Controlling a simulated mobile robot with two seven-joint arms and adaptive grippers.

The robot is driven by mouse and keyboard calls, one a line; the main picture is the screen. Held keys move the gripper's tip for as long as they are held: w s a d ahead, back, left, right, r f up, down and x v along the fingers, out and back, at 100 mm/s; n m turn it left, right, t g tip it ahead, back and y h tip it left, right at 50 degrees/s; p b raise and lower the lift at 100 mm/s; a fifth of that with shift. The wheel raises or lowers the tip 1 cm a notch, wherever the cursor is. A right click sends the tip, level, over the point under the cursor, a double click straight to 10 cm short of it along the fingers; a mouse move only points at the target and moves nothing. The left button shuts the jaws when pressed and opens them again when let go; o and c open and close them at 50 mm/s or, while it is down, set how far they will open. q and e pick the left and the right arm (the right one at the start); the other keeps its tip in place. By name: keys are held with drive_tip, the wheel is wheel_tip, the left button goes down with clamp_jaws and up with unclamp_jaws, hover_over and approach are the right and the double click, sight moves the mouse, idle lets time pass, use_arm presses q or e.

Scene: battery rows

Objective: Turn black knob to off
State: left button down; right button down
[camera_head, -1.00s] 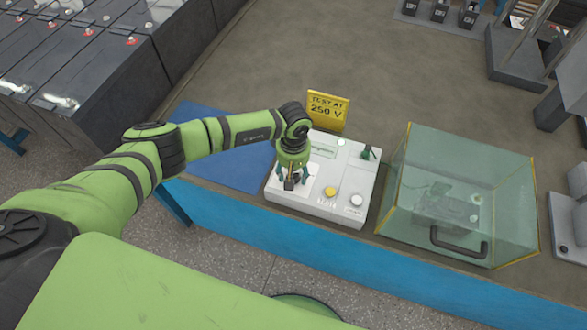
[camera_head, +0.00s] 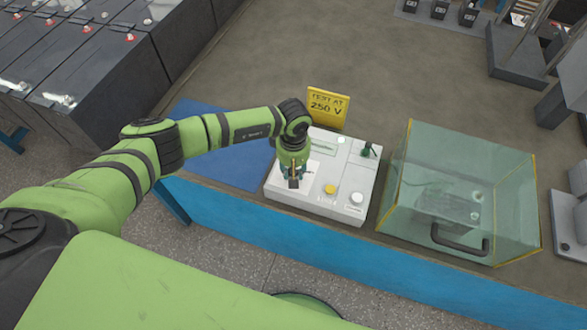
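The white control box (camera_head: 330,209) lies on the bench. The black knob (camera_head: 293,184) is a small dark block near the left front of its top. My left gripper (camera_head: 293,177) points down at it from above, its fingers close together at the knob's two sides and seemingly shut on it. The gripper hides part of the knob and the marks around it, so I cannot read its setting. My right gripper is not in view.
A yellow button (camera_head: 330,189) and a white button (camera_head: 356,198) sit right of the knob. A small green switch (camera_head: 369,150) is at the back right. A yellow sign (camera_head: 327,103) reads "TEST AT 250 V". A clear cover (camera_head: 515,205) with a dark handle stands to the right.

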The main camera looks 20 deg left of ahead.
use_arm(q)
drive_tip(key=n+b, duration=0.3)
drive_tip(key=n, duration=0.2)
drive_tip(key=shift+f, duration=0.15)
drive_tip(key=n+b, duration=0.2)
drive_tip(key=n, duration=0.4)
drive_tip(key=shift+n+b, duration=0.3)
drive_tip(key=shift+b, duration=0.05)
drive_tip(key=n+b, duration=0.2)
drive_tip(key=n, duration=0.3)
drive_tip(key=n+b, duration=0.1)
drive_tip(key=n, duration=0.4)
drive_tip(key=shift+s+n, duration=0.1)
drive_tip(key=shift+n, duration=0.3)
drive_tip(key=c, duration=0.9)
unclamp_jaws()
drive_tip(key=shift+r, duration=0.25)
